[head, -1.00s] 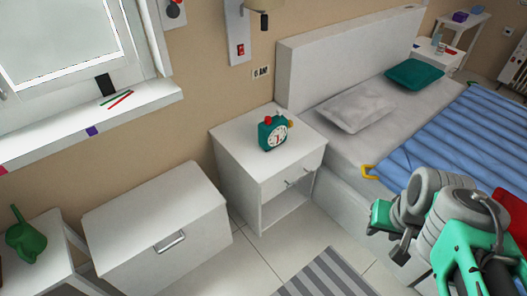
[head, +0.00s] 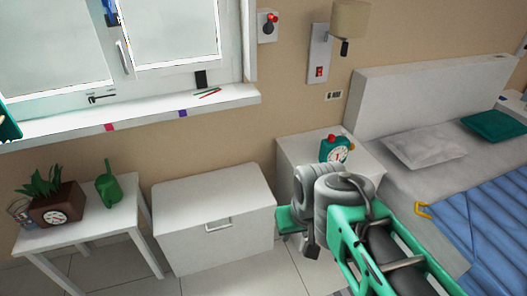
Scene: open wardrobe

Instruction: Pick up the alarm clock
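The alarm clock (head: 336,151), teal with a white dial and a red top, stands upright on the white nightstand (head: 300,146) beside the bed. My gripper (head: 294,226) is in front of the nightstand, apart from the clock and lower in the picture. My arm covers much of the nightstand's front. The gripper's fingers are small and partly hidden by my wrist, so I cannot tell whether they are open or shut.
A white chest (head: 212,215) stands left of the nightstand. Further left, a white table (head: 85,228) holds a green watering can (head: 108,188) and a brown planter (head: 57,206) with a dial. The bed (head: 440,190) is at right. Some floor shows in front.

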